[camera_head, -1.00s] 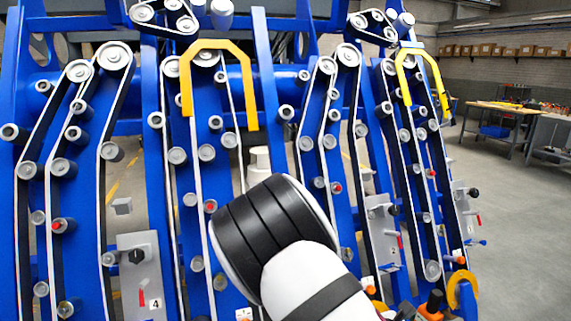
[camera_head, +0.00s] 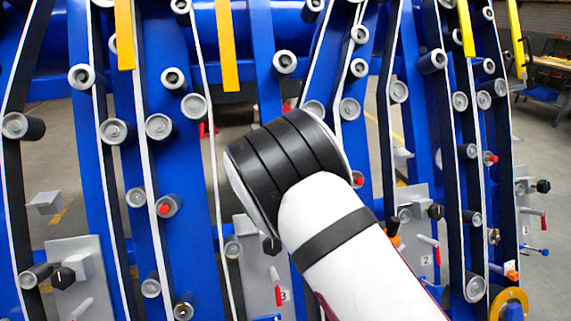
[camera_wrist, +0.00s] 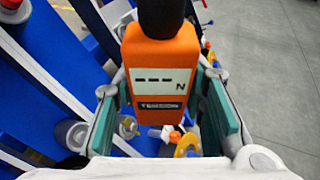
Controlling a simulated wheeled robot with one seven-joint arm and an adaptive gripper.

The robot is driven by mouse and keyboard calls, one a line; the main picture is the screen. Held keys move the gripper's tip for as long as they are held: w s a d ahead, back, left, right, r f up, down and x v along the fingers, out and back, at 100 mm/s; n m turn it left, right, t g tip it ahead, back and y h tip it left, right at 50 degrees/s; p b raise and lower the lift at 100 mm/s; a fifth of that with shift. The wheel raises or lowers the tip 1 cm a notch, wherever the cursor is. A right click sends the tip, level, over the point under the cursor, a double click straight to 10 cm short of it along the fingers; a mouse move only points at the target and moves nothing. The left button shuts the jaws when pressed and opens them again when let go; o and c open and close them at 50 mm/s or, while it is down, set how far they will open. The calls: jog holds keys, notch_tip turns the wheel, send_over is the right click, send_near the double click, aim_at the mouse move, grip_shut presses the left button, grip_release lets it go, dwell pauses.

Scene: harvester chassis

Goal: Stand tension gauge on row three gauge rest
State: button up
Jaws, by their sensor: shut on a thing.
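The tension gauge (camera_wrist: 160,75) is orange with a black upper part and a pale display showing dashes and "N". It fills the middle of the wrist view. My gripper (camera_wrist: 163,112) is shut on it, with a teal-padded finger at each side. The row three plate (camera_head: 258,258), grey and marked 3, shows just left of my arm, with a black knob and a red handle. I cannot make out the row three gauge rest; my arm covers the area above that plate.
Blue frame rails with rollers and white-edged belts surround my arm. A small grey ledge (camera_head: 45,202) sits above the left plate (camera_head: 80,270). Another plate (camera_head: 420,235), marked 2, is at the right. Yellow guards (camera_head: 228,45) hang at the top. Open floor lies at far right.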

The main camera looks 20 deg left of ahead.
jog(key=w+a+n+t+y+b, duration=0.1)
jog(key=w+a+n+y+b, duration=0.3)
jog(key=a, duration=0.6)
jog(key=w+a+n+t+y+b, duration=0.2)
jog(key=w+a+y+b, duration=0.3)
jog(key=a, duration=0.5)
jog(key=a+r+n+g+y+b, duration=0.2)
jog(key=a+r+n+y+b, duration=0.5)
jog(key=a+r, duration=0.8)
jog(key=shift+w+a+n+b, duration=0.3)
jog(key=shift+w+a+b, duration=0.2)
jog(key=shift+b, duration=0.75)
jog(key=shift+s, duration=0.1)
jog(key=w+a+p, duration=0.1)
jog(key=a+p, duration=0.1)
jog(key=a, duration=0.1)
jog(key=a+p, duration=0.3)
jog(key=a, duration=0.1)
jog(key=w+a+p, duration=0.1)
jog(key=a+p, duration=0.2)
jog(key=a, duration=0.1)
jog(key=shift+w+a+r, duration=0.15)
jog(key=shift+w, duration=0.2)
jog(key=shift+a+f, duration=0.15)
jog(key=shift+f, duration=0.05)
notch_tip(320, 180, down, 4)
jog(key=b, duration=0.4)
jog(key=shift+r, duration=0.25)
